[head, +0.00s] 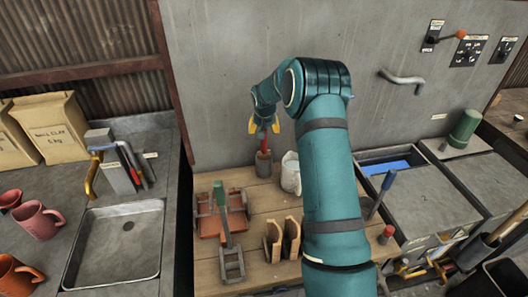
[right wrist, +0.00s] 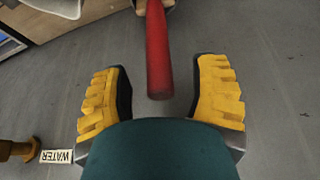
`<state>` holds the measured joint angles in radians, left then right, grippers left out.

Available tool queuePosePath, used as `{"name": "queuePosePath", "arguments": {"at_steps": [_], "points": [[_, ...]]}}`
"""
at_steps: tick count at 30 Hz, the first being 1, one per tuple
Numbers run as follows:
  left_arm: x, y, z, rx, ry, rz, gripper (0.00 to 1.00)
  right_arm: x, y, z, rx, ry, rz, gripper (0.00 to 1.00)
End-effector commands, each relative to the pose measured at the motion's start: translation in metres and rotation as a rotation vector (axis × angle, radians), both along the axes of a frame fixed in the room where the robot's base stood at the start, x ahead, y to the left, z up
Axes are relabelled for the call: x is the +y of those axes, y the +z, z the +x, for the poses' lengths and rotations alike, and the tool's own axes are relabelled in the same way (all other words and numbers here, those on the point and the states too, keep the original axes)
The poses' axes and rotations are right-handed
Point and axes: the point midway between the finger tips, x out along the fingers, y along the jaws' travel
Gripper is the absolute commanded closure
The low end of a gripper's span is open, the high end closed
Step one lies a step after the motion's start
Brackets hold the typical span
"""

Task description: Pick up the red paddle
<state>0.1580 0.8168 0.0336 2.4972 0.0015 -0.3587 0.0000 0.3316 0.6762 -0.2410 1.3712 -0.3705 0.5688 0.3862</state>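The red paddle stands upright in a dark brown pot (head: 263,163) at the back of the wooden bench. Only its red shaft (head: 263,142) shows above the pot in the head view; the rest is hidden in the pot. My right gripper (head: 263,127) is above it with yellow fingers spread. In the right wrist view the paddle's red handle (right wrist: 159,50) reaches in from the top, its end lying between the open fingers (right wrist: 161,92) with a gap on both sides. My left gripper is in neither view.
A white pot (head: 290,173) stands close to the right of the brown pot. A red and grey clamp-like tool (head: 222,212) and a wooden holder (head: 283,240) are in front. A grey wall (head: 225,80) rises behind. A metal sink tray (head: 115,243) is at left.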

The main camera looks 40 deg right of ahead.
Motion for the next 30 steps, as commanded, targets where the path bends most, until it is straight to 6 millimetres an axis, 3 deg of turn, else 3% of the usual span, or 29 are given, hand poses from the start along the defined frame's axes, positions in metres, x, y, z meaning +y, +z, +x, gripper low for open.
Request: {"name": "queuePosePath", "arguments": {"at_steps": [1,5,6,22,30], "points": [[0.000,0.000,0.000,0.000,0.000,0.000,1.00,0.000,0.000,0.000,0.000,0.000,0.000,0.52],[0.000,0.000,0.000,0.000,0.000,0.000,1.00,0.000,0.000,0.000,0.000,0.000,0.000,0.98],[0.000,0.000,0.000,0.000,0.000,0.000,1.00,0.000,0.000,0.000,0.000,0.000,0.000,1.00],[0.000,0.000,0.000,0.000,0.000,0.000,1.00,0.000,0.003,0.000,0.000,0.000,0.000,1.00],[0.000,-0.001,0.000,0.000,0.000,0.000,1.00,-0.001,0.031,0.001,-0.005,-0.001,-0.002,1.00]]}}
